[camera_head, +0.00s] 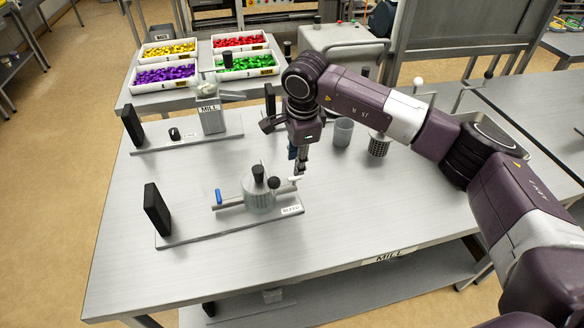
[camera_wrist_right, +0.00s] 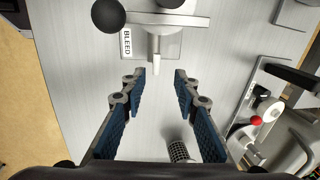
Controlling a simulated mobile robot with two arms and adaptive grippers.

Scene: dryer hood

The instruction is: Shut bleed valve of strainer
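The strainer (camera_head: 260,198) is a clear grey-green body with black knobs, standing on a metal base plate (camera_head: 190,238). A blue lever (camera_head: 218,197) is on its left. The "BLEED" label (camera_head: 291,210) is at the plate's right end; it also shows in the wrist view (camera_wrist_right: 127,43). Near it is a small pale bleed valve handle (camera_head: 295,179), seen in the wrist view as a pale crosspiece and stem (camera_wrist_right: 157,48). My right gripper (camera_head: 300,171) points down beside this handle. In the wrist view its blue-padded fingers (camera_wrist_right: 159,76) are open and empty, with the stem just beyond the tips.
A black upright panel (camera_head: 157,210) stands on the plate's left end. Behind are the mill unit (camera_head: 211,117), a grey cup (camera_head: 343,132) and a perforated cylinder (camera_head: 379,145). Bins of coloured pieces (camera_head: 165,76) sit at the back. The table front (camera_head: 370,220) is clear.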

